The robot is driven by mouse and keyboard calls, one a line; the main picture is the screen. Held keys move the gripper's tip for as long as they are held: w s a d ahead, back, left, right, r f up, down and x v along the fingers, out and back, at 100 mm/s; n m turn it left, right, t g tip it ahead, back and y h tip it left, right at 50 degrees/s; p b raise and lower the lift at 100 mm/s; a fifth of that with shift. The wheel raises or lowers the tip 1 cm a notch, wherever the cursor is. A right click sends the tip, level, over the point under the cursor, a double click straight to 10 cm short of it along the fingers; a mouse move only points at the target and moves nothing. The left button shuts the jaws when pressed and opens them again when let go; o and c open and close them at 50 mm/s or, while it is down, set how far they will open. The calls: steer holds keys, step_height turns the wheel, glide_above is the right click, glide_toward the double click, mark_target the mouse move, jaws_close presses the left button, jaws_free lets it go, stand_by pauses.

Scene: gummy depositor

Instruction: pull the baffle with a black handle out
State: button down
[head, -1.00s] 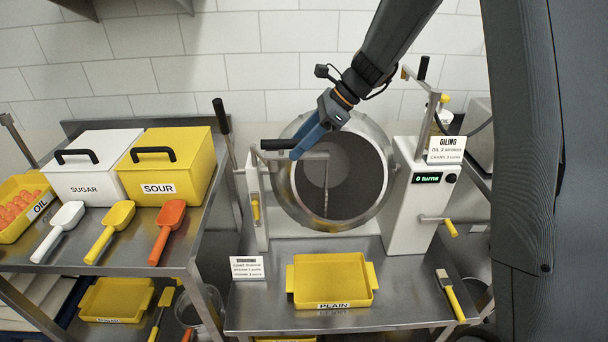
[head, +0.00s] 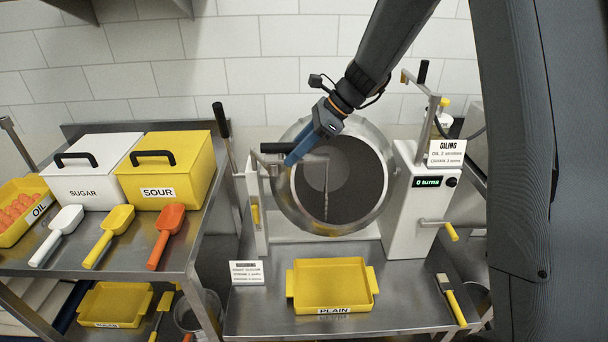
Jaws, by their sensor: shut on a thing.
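The baffle (head: 325,188) is a thin upright strip in front of the mouth of the round steel drum (head: 284,196). A rod runs left from its top to a black handle (head: 273,148). My gripper (head: 290,161) reaches down from the upper right and is shut on the baffle at its handle end, where the black grip meets the rod. The blue fingers hide part of that joint. The strip hangs roughly upright. I cannot tell whether its lower part is inside the drum or just in front of it.
A white control box (head: 406,208) with a crank stands right of the drum, and a black-handled lever (head: 221,119) rises on the left. A yellow PLAIN tray (head: 333,285) and a brush (head: 452,300) lie in front. SUGAR (head: 91,183) and SOUR (head: 190,176) bins stand left.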

steer(key=shift+r+p, duration=3.2)
steer(key=shift+r, duration=1.4)
